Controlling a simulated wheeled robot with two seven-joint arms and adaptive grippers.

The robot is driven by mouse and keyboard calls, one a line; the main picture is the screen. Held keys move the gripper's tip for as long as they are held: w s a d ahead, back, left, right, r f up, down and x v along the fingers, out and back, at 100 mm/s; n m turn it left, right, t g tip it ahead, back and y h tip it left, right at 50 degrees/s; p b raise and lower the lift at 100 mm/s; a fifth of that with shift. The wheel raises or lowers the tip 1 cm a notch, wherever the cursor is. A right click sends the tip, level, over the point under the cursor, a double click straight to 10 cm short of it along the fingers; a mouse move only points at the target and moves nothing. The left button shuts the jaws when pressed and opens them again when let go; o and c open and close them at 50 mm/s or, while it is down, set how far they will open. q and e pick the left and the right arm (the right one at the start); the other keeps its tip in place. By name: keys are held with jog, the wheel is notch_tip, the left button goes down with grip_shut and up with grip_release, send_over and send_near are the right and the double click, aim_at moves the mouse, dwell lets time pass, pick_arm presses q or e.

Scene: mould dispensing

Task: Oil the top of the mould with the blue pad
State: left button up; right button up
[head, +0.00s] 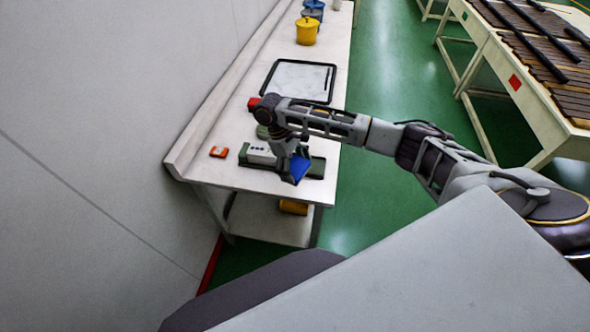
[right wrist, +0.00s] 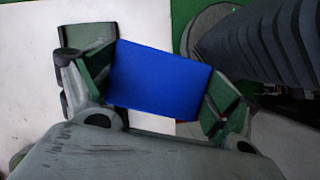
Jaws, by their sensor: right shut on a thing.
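The blue pad (head: 296,169) is held in my right gripper (head: 291,160) over the near part of the white bench. In the right wrist view the blue pad (right wrist: 160,77) sits between the two green-lined fingers of the right gripper (right wrist: 163,85). A low green and grey block (head: 258,155), which looks like the mould, lies on the bench under the gripper and is partly hidden by it. I cannot tell whether the pad touches it. My left gripper is not in view.
A small red item (head: 219,152) lies left of the block. A black-rimmed tray (head: 276,66) lies farther back, with yellow (head: 307,31) and blue (head: 314,9) pots beyond. A wall borders the bench on the left. A yellow item (head: 293,207) is on the lower shelf.

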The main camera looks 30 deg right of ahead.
jog(key=n, duration=0.2)
jog(key=w+d+n+t+h, duration=0.1)
jog(key=n, duration=0.1)
jog(key=w+n+t, duration=0.1)
jog(key=n, duration=0.1)
jog(key=shift+d+r+h, duration=0.2)
jog(key=shift+r+h, duration=0.1)
jog(key=shift+r, duration=0.1)
jog(key=shift+w+d+r+n+t, duration=0.1)
jog(key=shift+n+t, duration=0.2)
jog(key=shift+n, duration=0.6)
jog(key=shift+d+n+t, duration=0.1)
jog(key=shift+n+t, duration=0.2)
jog(key=shift+n, duration=0.6)
jog(key=shift+a+n, duration=0.1)
jog(key=shift+n, duration=0.4)
